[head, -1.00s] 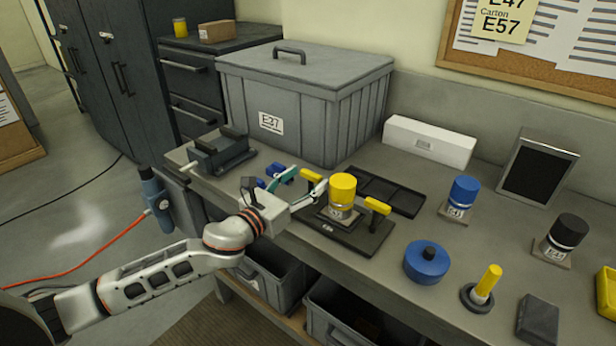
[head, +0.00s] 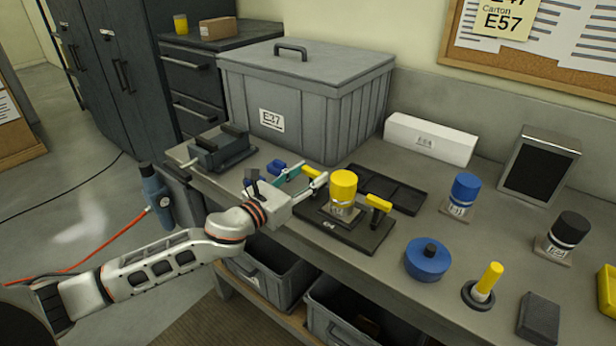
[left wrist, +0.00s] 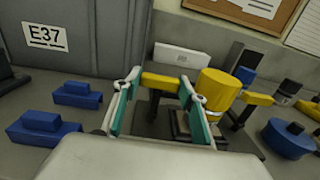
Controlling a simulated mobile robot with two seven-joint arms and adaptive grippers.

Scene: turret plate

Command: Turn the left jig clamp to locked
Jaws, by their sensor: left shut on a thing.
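The jig is a dark plate (head: 352,236) on the bench, with a yellow-topped cylinder (head: 343,187) standing in its middle. The left clamp has a yellow handle (head: 312,172), partly hidden by my gripper in the head view. My left gripper (head: 304,177) is shut on this handle. In the left wrist view the handle (left wrist: 160,80) lies crosswise between the two teal-padded fingers (left wrist: 157,98). The right clamp's yellow handle (head: 379,203) stands free on the other side of the cylinder; it also shows in the left wrist view (left wrist: 258,98). My right gripper is not in view.
A large grey bin (head: 305,110) stands behind the jig, and a black tray (head: 384,190) lies just behind it. Blue blocks (left wrist: 77,94) lie left of my gripper. A blue round knob (head: 428,260) and a yellow-handled piece (head: 484,288) stand to the right.

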